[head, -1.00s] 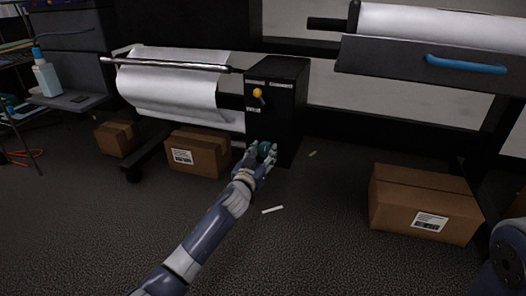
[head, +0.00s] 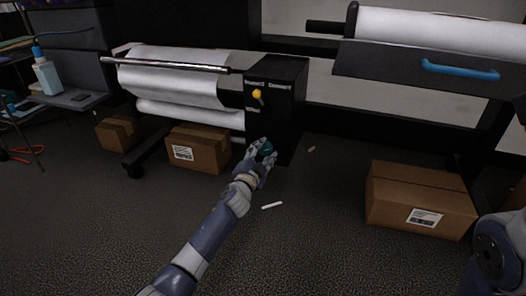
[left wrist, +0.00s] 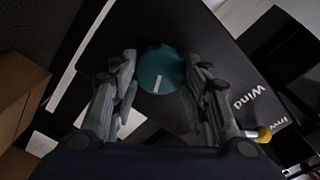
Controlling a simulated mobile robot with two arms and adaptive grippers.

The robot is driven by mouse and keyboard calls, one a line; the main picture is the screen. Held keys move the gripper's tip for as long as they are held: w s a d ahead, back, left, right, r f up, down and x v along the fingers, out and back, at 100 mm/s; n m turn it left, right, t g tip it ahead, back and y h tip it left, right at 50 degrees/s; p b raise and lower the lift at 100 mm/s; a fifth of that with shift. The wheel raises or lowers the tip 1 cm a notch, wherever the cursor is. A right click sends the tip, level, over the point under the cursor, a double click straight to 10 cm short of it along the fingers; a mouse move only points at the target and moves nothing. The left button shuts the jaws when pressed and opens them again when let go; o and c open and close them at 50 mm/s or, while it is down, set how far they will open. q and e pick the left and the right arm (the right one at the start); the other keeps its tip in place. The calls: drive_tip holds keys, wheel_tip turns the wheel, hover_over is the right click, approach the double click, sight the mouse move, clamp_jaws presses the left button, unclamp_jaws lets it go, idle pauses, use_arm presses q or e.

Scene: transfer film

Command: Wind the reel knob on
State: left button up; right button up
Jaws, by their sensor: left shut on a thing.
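The teal round reel knob (left wrist: 160,70) with a white pointer mark sits on the front of the black housing (head: 283,80). A "Wind" label (left wrist: 248,103) is printed beside it in the left wrist view. My left gripper (head: 264,148) is shut on the knob, with its fingers on either side of it. In the head view the fingers hide part of the knob. The white film roll (head: 185,88) hangs left of the housing, with a second white roll (head: 190,114) below it. My right gripper is out of view.
A yellow-tipped lever (head: 257,95) is higher on the housing; it also shows in the left wrist view (left wrist: 263,134). Cardboard boxes stand under the rolls (head: 200,150) and at the right (head: 420,195). A small white strip (head: 272,206) lies on open floor.

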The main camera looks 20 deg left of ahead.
use_arm(q)
drive_tip(key=shift+d+f+m, duration=0.1)
drive_tip(key=shift+f+m, duration=0.05)
drive_tip(key=shift+m, duration=1.85)
drive_tip(key=o, duration=1)
drive_tip(key=shift+o, duration=0.2)
drive_tip(key=s, duration=1.2)
drive_tip(key=shift+a, duration=0.25)
